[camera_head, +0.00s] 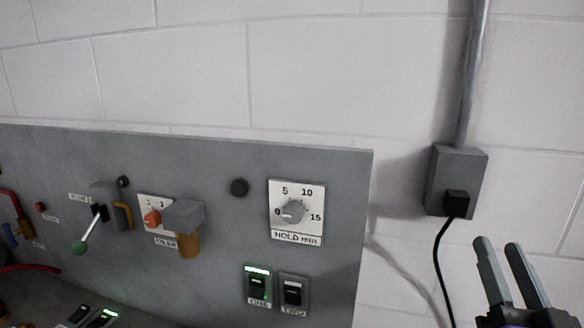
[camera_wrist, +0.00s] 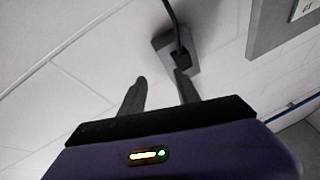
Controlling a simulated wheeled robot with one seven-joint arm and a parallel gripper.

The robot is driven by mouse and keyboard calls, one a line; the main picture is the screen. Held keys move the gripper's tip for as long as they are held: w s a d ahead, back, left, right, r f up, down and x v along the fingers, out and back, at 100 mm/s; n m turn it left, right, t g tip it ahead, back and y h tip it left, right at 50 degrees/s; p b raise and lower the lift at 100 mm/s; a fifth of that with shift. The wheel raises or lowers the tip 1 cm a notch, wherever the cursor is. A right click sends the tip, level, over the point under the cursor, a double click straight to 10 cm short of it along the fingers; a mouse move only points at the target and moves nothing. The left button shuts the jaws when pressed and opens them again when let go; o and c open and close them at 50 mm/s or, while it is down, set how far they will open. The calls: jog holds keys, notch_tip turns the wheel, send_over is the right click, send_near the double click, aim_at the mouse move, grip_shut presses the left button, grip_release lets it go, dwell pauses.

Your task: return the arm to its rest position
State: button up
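My gripper (camera_head: 504,262) is at the lower right of the head view, to the right of the grey control panel (camera_head: 335,165). Its two fingers point up and stand apart, with nothing seen between them. In the wrist view my gripper (camera_wrist: 158,90) also shows its fingers apart and empty, against the white block wall. The panel's corner (camera_wrist: 262,38) shows at the upper right of the wrist view. My gripper appears clear of the panel in the head view. The rest of my arm is hidden.
A grey socket box (camera_head: 450,165) with a black plug and hanging cable (camera_head: 437,255) is on the wall near my gripper.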

jog(key=s+a+f+n+g+y, duration=0.1)
jog(key=s+a+f+g, duration=0.1)
jog(key=s+f, duration=0.7)
jog(key=s+a+f+n+g+y+b, duration=0.1)
jog(key=s+a+f+n+g, duration=0.1)
jog(key=s+f, duration=0.7)
jog(key=s+a+f+n+g+y, duration=0.1)
jog(key=s+a+f+g, duration=0.2)
jog(key=s+f, duration=0.6)
jog(key=s+a, duration=0.2)
jog(key=s, duration=0.4)
jog(key=shift+a+f+g+y+b, duration=0.3)
jog(key=shift+a+b, duration=0.05)
